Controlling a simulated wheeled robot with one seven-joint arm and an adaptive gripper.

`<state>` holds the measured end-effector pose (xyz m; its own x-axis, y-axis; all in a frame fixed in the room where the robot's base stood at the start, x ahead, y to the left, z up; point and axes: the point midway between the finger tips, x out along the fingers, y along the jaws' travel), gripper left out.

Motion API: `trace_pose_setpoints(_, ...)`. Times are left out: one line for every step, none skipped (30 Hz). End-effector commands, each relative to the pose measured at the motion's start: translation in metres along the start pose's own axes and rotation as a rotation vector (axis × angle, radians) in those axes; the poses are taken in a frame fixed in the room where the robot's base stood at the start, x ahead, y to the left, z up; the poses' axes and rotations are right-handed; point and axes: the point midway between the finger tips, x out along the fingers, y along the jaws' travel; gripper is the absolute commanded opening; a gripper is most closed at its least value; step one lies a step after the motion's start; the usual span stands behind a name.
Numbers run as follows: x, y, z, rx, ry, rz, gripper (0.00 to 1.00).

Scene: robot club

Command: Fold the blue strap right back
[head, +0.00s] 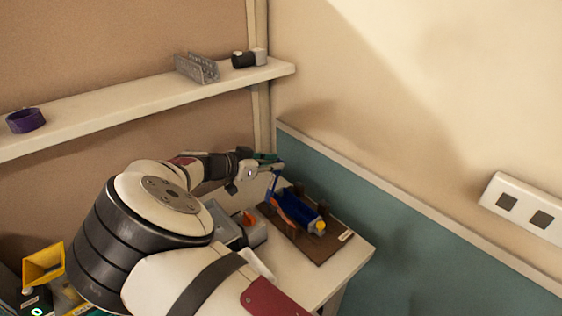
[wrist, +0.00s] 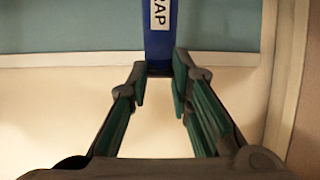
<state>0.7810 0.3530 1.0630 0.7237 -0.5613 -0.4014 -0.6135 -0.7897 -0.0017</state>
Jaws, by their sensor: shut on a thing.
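The blue strap (wrist: 160,45) shows in the wrist view with a white label reading "RAP". Its near end lies between the tips of my gripper (wrist: 160,78), which is shut on it. In the head view my gripper (head: 268,160) is at the far end of the arm, above the back of a brown board (head: 320,248). A blue strip, the strap (head: 275,181), runs down from the fingertips toward a blue block (head: 298,210) on that board. My arm hides part of the table behind it.
A yellow knob (head: 320,227) sits at the block's front end. A grey box (head: 250,227) with an orange part stands left of the board. The teal wall panel (head: 400,210) is close on the right. A shelf (head: 130,105) hangs above, holding a purple roll (head: 25,120) and a grey rack (head: 197,68).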

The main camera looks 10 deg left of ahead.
Motion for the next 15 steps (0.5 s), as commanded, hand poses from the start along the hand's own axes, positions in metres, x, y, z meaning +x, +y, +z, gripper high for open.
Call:
trace_pose_setpoints(-0.009,-0.001,0.003,-0.007,0.053,-0.005,0.0)
trace_pose_setpoints(-0.013,-0.001,0.005,-0.007,0.081,-0.005,0.0)
trace_pose_setpoints(-0.018,-0.001,0.007,-0.007,0.119,-0.005,0.0)
trace_pose_setpoints(-0.021,-0.001,0.008,-0.006,0.147,-0.005,0.0)
trace_pose_setpoints(-0.024,-0.001,0.01,-0.006,0.175,-0.005,0.0)
trace_pose_setpoints(-0.029,-0.001,0.012,-0.006,0.214,-0.005,0.0)
trace_pose_setpoints(-0.032,-0.001,0.011,0.001,0.201,-0.004,0.0)
trace_pose_setpoints(-0.036,-0.001,0.013,0.001,0.197,-0.003,0.0)
trace_pose_setpoints(-0.04,-0.001,0.017,0.0,0.195,-0.003,0.0)
trace_pose_setpoints(-0.043,-0.001,0.019,0.0,0.194,-0.003,0.0)
trace_pose_setpoints(-0.046,-0.001,0.022,-0.001,0.193,-0.003,0.0)
trace_pose_setpoints(-0.05,-0.001,0.025,-0.001,0.191,-0.003,0.0)
trace_pose_setpoints(-0.053,-0.001,0.028,-0.001,0.19,-0.003,0.0)
trace_pose_setpoints(-0.056,-0.001,0.031,-0.001,0.189,-0.003,0.0)
trace_pose_setpoints(-0.059,-0.001,0.034,-0.002,0.188,-0.003,0.0)
